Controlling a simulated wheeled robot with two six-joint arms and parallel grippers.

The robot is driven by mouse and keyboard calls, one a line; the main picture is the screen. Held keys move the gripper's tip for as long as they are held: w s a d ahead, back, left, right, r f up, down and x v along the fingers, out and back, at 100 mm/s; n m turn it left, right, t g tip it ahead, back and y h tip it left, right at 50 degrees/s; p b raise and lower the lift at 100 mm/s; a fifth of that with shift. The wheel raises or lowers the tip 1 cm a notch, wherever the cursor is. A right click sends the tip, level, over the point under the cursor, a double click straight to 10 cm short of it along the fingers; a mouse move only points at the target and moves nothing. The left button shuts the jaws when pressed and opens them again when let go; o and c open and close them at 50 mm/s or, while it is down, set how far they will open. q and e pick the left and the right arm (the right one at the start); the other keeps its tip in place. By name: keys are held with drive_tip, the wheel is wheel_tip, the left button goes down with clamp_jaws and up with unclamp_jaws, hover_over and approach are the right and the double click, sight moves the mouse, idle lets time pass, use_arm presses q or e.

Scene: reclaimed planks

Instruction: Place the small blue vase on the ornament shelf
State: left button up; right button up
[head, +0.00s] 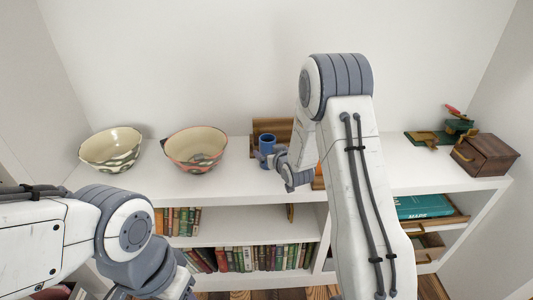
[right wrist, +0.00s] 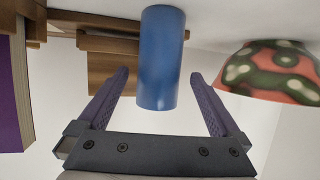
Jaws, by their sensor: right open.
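The small blue vase (head: 267,143) stands upright on the white top of the shelf unit, in front of a wooden piece (head: 284,130). I cannot tell whether that piece is the ornament shelf. My right gripper (head: 269,158) is open at the vase. In the right wrist view, which looks upside down, the vase (right wrist: 162,60) shows between the two spread fingers (right wrist: 160,75), with a gap on each side. The gripper and wrist hide part of the vase in the head view. My left arm is at the lower left and its fingers are out of view.
An orange-rimmed bowl (head: 196,150) stands close left of the vase, with a cream patterned bowl (head: 111,149) farther left. At the right are a wooden box (head: 485,155) and green items (head: 458,127). Books (head: 262,258) fill the lower shelves. My right arm hides the middle right.

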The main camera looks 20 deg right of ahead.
drive_tip(key=shift+x, duration=1.9)
clamp_jaws()
